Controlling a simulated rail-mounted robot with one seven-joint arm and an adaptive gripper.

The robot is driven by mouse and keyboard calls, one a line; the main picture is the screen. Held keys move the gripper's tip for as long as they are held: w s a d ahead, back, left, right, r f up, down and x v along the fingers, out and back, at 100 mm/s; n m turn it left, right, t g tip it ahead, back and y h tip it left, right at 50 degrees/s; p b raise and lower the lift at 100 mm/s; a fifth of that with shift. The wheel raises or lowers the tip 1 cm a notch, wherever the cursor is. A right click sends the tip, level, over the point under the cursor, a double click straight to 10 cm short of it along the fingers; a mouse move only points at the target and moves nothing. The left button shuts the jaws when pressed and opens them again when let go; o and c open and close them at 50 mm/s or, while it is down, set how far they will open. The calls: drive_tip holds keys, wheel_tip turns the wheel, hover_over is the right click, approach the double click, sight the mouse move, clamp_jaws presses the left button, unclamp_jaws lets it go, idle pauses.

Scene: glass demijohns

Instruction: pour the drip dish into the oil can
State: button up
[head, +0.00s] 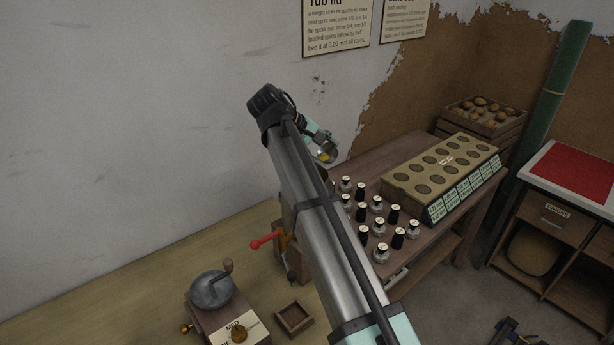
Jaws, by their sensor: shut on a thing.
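My gripper (318,138) is at the far end of my arm, high in front of the grey wall. It is shut on a small dish (327,154), which I take to be the drip dish. The dish looks tilted, and something yellow shows in it. My gripper's fingers are too small and partly covered to see clearly. I cannot make out the oil can; my arm covers the part of the tables just below the dish.
Several small black- and pale-topped pieces (361,212) stand on the dark table, beside a holed rack (440,172). A hand grinder (212,290), a small wooden tray (294,319) and a red handle (266,241) are at the front. The light bench is clear at left.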

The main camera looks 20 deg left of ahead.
sight(322, 155)
drive_tip(key=shift+a+h, duration=0.15)
drive_tip(key=shift+h, duration=0.15)
drive_tip(key=shift+s+a+f+t+h+b, duration=0.1)
drive_tip(key=shift+f+t+h+b, duration=0.3)
drive_tip(key=shift+b, duration=0.35)
drive_tip(key=shift+s+a+f+t+h+b, duration=0.1)
drive_tip(key=shift+f+t+h+b, duration=0.15)
drive_tip(key=shift+t+b, duration=0.35)
drive_tip(key=shift+s+a+r+t+h+b, duration=0.1)
drive_tip(key=shift+s+a+t+h+b, duration=0.1)
drive_tip(key=shift+t+h+b, duration=0.55)
drive_tip(key=shift+s+a+r+t+h+b, duration=0.15)
drive_tip(key=shift+h+b, duration=0.25)
drive_tip(key=shift+b, duration=0.7)
idle(0.9)
drive_tip(key=shift+s+a+f+t+h, duration=0.1)
drive_tip(key=shift+s+a+t+h, duration=0.6)
drive_tip(key=shift+t+h, duration=0.1)
idle(1.0)
